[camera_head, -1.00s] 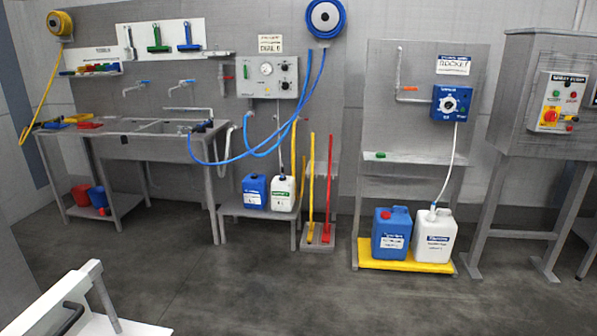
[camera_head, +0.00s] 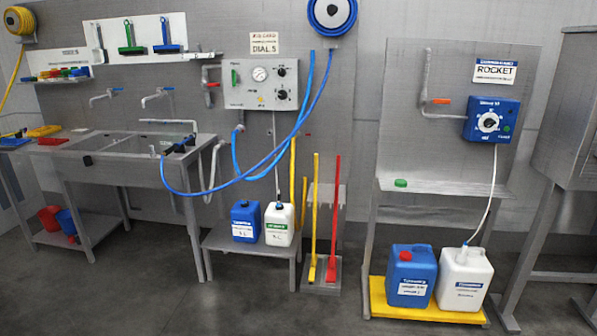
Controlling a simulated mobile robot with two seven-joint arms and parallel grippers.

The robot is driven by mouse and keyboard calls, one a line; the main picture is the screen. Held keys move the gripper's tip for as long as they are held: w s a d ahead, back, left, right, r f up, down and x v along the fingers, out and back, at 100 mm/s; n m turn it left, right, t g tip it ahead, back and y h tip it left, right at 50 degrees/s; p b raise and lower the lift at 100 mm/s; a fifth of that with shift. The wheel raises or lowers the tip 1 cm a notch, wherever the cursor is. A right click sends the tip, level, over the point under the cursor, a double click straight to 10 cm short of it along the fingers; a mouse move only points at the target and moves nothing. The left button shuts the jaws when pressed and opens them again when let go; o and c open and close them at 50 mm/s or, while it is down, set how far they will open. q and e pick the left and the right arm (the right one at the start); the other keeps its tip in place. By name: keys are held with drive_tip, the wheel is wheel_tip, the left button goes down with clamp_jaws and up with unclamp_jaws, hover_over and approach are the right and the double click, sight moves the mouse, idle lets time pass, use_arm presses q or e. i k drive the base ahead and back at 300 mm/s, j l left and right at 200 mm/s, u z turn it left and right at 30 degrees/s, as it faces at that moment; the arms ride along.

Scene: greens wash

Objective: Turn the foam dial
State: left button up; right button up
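A grey control panel (camera_head: 259,84) hangs on the wall in the middle of the head view, under a sign (camera_head: 264,43) that reads "DIALS". It carries a round gauge (camera_head: 260,73) and two black dials, an upper one (camera_head: 281,71) and a lower one (camera_head: 282,94). Their labels are too small to read, so I cannot tell which is the foam dial. Neither gripper is in view.
A steel sink bench (camera_head: 120,150) stands at the left. The floor in front is clear.

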sight(282, 95)
drive_tip(key=i, duration=1.4)
drive_tip(key=i+u, duration=0.15)
drive_tip(key=i, duration=0.25)
drive_tip(key=i+l+u, duration=0.15)
drive_tip(key=i, duration=0.3)
drive_tip(key=i+l+u, duration=0.15)
drive_tip(key=i, duration=0.25)
